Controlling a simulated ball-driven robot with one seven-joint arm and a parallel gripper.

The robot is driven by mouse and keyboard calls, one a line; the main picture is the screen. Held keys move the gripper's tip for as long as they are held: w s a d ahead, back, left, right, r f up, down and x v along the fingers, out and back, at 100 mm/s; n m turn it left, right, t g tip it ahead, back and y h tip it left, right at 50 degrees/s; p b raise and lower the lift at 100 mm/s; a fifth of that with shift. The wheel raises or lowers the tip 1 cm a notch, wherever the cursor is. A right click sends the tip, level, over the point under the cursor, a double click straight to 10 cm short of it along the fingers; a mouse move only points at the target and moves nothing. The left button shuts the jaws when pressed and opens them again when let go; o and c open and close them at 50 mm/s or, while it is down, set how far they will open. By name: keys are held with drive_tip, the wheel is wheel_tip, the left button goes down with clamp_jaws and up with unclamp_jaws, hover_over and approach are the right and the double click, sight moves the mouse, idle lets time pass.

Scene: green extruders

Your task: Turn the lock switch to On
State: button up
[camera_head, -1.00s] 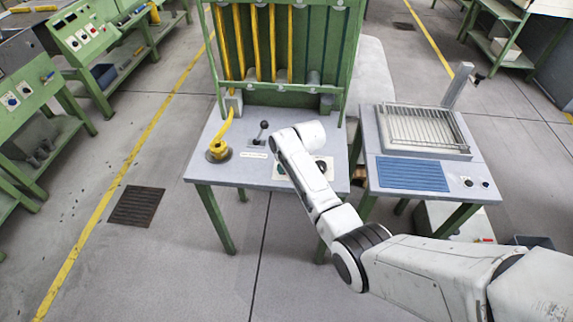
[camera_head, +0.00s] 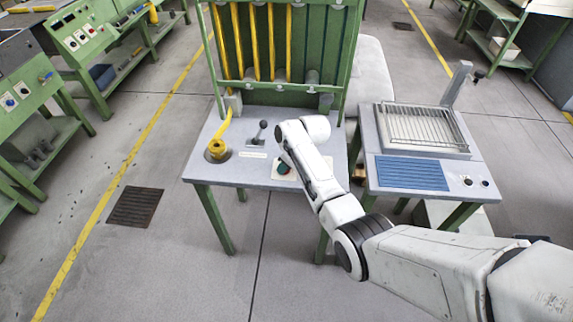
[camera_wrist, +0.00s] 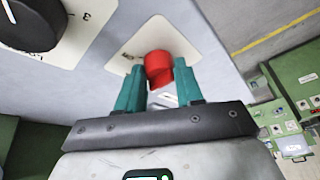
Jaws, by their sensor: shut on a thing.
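In the wrist view a red knob (camera_wrist: 158,68) stands out from a cream plate (camera_wrist: 190,38) on the grey tabletop. My gripper (camera_wrist: 158,78) has its two teal fingers on either side of this knob and is shut on it. A larger black knob (camera_wrist: 30,22) on a cream plate with black markings sits at the upper left, apart from the fingers. The markings are only partly readable, and I cannot read a label for the red knob. In the head view a teal part of my gripper (camera_head: 284,168) shows over the cream plate; my arm hides the red knob.
The grey table (camera_head: 225,178) also carries a yellow valve handle (camera_head: 217,148) and a black-knobbed lever (camera_head: 262,130) left of my arm. A green rack (camera_head: 285,60) rises behind. A second table with a wire grate (camera_head: 420,128) stands at the right.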

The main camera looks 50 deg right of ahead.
drive_tip(key=o, duration=1)
drive_tip(key=v, duration=1)
drive_tip(key=shift+s+r, duration=0.2)
drive_tip(key=shift+r, duration=0.15)
drive_tip(key=s+a+f+g, duration=0.2)
drive_tip(key=s+a+f, duration=0.4)
drive_tip(key=s+a, duration=0.55)
drive_tip(key=s+a+m, duration=0.1)
drive_tip(key=s+a, duration=0.2)
drive_tip(key=s, duration=0.6)
drive_tip(key=s+a+r+g+h, duration=0.1)
drive_tip(key=s+a, duration=0.3)
drive_tip(key=s, duration=0.5)
drive_tip(key=shift+s+m, duration=0.3)
drive_tip(key=shift+m, duration=0.1)
